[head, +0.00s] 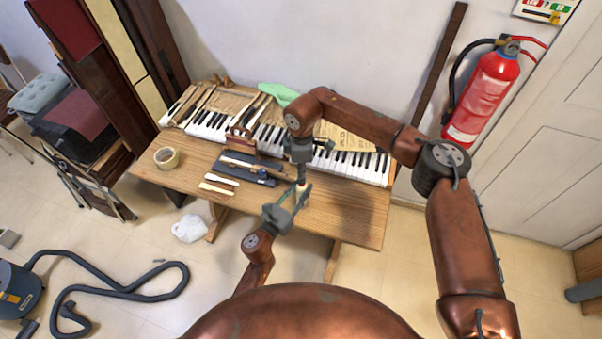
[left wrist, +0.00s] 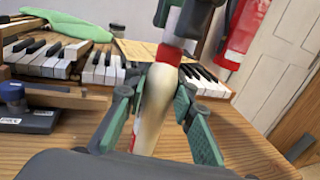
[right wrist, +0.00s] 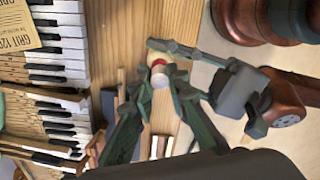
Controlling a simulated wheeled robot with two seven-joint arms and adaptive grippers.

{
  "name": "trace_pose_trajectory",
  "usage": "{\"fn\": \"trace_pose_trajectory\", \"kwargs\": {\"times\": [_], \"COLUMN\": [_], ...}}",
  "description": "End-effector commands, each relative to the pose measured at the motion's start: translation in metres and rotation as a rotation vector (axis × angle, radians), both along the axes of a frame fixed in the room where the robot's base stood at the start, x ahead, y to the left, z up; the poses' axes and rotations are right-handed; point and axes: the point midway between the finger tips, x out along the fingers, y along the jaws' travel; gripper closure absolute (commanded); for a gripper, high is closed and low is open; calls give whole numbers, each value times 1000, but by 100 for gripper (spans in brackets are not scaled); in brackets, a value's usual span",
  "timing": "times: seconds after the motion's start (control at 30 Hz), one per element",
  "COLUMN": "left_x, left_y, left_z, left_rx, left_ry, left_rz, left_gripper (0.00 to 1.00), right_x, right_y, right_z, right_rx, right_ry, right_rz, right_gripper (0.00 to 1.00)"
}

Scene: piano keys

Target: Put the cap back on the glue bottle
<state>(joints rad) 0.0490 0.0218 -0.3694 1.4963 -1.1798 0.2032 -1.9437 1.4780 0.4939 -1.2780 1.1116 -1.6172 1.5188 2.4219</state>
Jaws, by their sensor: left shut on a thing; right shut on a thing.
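The glue bottle (left wrist: 152,108) is cream-coloured and nearly upright; it shows small in the head view (head: 301,188). My left gripper (left wrist: 158,88) is shut around its body, above the table's front part. Directly above the bottle is a red band (left wrist: 169,54) with a white cylindrical piece (left wrist: 172,27) over it, which I take to be the cap. My right gripper (right wrist: 158,82) comes from above and is shut on that piece, whose white end (right wrist: 164,76) shows between its fingers. Cap and bottle look in line and touching; I cannot tell whether the cap is seated.
The wooden table (head: 345,222) carries a piano keyboard (head: 350,163) along the back. A dark blue tray (head: 232,170) with tools, loose key pieces (head: 218,186) and a tape roll (head: 167,158) lie to the left. The table's right front is clear.

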Motion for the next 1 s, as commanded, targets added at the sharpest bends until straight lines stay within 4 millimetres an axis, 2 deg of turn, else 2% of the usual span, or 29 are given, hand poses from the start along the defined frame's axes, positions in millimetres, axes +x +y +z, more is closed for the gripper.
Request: {"fn": "trace_pose_trajectory", "kwargs": {"times": [0.1, 0.3, 0.67, 0.7, 0.9, 1.0], "left_x": [-1, -1, -1, -1, -1, -1], "left_y": [0, -1, -1, -1, -1, -1], "left_z": [-1, -1, -1, -1, -1, -1], "left_rx": [1, 1, 1, 1, 1, 1], "left_ry": [0, 0, 0, 0, 1, 1], "left_rz": [-1, -2, -2, -3, -2, -2], "left_gripper": [100, 100, 100, 100, 100, 100], "right_x": [2, 2, 2, 2, 2, 2], "right_y": [0, 0, 0, 0, -1, 0], "right_z": [1, 1, 1, 1, 0, 0], "right_rx": [2, 2, 2, 2, 1, 1], "right_ry": [-3, -4, -5, -5, -4, -3], "right_rz": [-225, -460, -496, -496, -495, -494], "right_gripper": [92, 92, 92, 82, 69, 68]}}
